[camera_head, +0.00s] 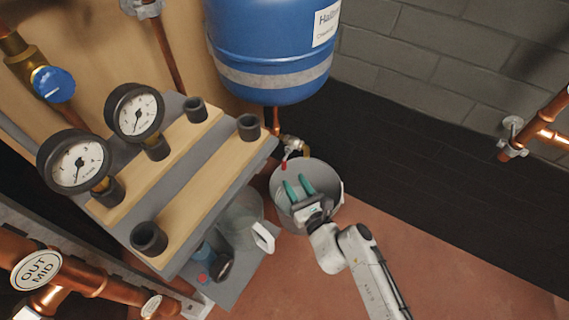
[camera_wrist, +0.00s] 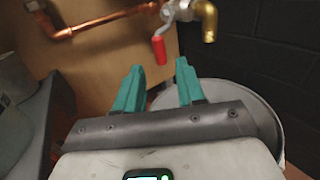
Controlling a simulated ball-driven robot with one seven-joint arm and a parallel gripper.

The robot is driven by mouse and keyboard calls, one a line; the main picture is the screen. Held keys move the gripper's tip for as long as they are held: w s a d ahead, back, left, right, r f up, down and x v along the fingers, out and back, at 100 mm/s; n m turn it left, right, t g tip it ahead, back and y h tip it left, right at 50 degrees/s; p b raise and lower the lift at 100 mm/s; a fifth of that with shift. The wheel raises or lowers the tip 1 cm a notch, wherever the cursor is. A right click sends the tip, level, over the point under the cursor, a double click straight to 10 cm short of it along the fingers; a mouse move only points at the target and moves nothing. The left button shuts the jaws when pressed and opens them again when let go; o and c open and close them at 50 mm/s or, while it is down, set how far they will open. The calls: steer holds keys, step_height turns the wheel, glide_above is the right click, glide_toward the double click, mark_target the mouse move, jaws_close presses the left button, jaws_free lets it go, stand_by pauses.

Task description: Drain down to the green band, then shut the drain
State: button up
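The drain valve (camera_head: 292,146) sits on copper pipe below the blue tank. Its red lever (camera_wrist: 159,50) hangs down in the wrist view, beside a brass spout (camera_wrist: 207,20) that points down. No water shows at the spout. My gripper (camera_head: 298,188) is open and empty, its two green fingers apart below the lever; the fingers also show in the wrist view (camera_wrist: 159,85). A grey bucket (camera_head: 328,167) stands under the valve, with my gripper above it. Two round gauges, an upper one (camera_head: 134,112) and a lower one (camera_head: 73,162), are at left; I cannot make out a green band.
The blue tank (camera_head: 270,75) hangs above the valve. A grey shelf (camera_head: 185,205) with black cups and wood strips is at left, a jug with a white handle (camera_head: 263,237) below it. Open red floor (camera_head: 440,245) lies at right.

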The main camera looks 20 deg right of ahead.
mark_target(285, 167)
steer(key=w+b, duration=0.1)
steer(key=w, duration=0.7)
steer(key=shift+a, duration=0.2)
steer(key=shift+c, duration=0.5)
jaws_close()
